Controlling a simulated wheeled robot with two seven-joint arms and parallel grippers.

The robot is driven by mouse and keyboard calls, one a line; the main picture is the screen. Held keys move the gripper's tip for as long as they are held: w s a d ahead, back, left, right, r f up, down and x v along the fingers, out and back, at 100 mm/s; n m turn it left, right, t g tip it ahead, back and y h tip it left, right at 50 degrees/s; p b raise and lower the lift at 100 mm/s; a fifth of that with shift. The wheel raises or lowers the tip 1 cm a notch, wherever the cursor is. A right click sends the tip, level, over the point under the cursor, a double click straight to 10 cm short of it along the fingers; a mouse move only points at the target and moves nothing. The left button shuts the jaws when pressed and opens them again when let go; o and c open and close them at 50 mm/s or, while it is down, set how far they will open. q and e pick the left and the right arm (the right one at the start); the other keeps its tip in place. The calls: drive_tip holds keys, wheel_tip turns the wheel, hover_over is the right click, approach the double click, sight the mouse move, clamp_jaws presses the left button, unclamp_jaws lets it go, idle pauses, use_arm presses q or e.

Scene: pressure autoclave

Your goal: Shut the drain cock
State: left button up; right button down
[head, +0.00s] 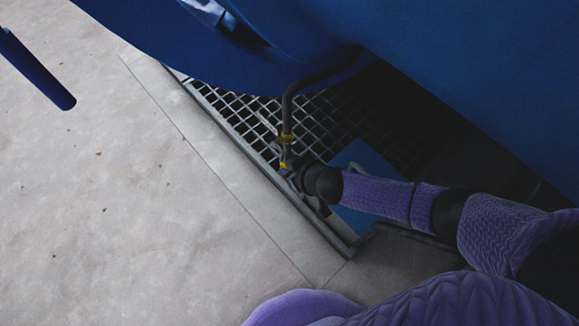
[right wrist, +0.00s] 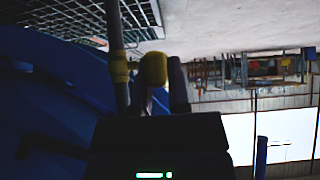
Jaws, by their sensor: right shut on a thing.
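The drain cock (head: 285,164) shows as small yellow parts on the lower end of a dark drain pipe (head: 288,105) that bends down from under the blue vessel. My right gripper (head: 294,180) is at the pipe's lower end, low over the floor grating; its fingers are dark and hard to make out there. In the right wrist view, a yellow-ended lever (right wrist: 153,69) sits between the dark fingers of my right gripper (right wrist: 154,92), which is shut on it. The pipe with its yellow collar stands just left of it. The lever's exact angle to the pipe is unclear. My left gripper is out of view.
The blue vessel (head: 440,60) hangs close above my right arm. A metal floor grating (head: 240,112) in a frame lies below, with a blue plate (head: 362,158) on it. A blue bar (head: 38,70) is at upper left. The concrete floor (head: 110,200) at left is clear.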

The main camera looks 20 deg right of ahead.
drive_tip(key=shift+w+a+f+t, duration=0.1)
drive_tip(key=shift+t, duration=0.3)
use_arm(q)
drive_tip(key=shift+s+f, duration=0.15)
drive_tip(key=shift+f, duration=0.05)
use_arm(e)
drive_tip(key=shift+f+t+y, duration=0.3)
drive_tip(key=shift+f+t, duration=0.1)
drive_tip(key=shift+s, duration=0.2)
drive_tip(key=c, duration=0.6)
unclamp_jaws()
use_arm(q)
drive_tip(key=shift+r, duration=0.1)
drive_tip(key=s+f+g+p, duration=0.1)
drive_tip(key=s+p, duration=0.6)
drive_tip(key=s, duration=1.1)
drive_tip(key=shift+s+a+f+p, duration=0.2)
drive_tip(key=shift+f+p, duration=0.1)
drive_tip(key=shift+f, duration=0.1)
use_arm(e)
drive_tip(key=v, duration=1)
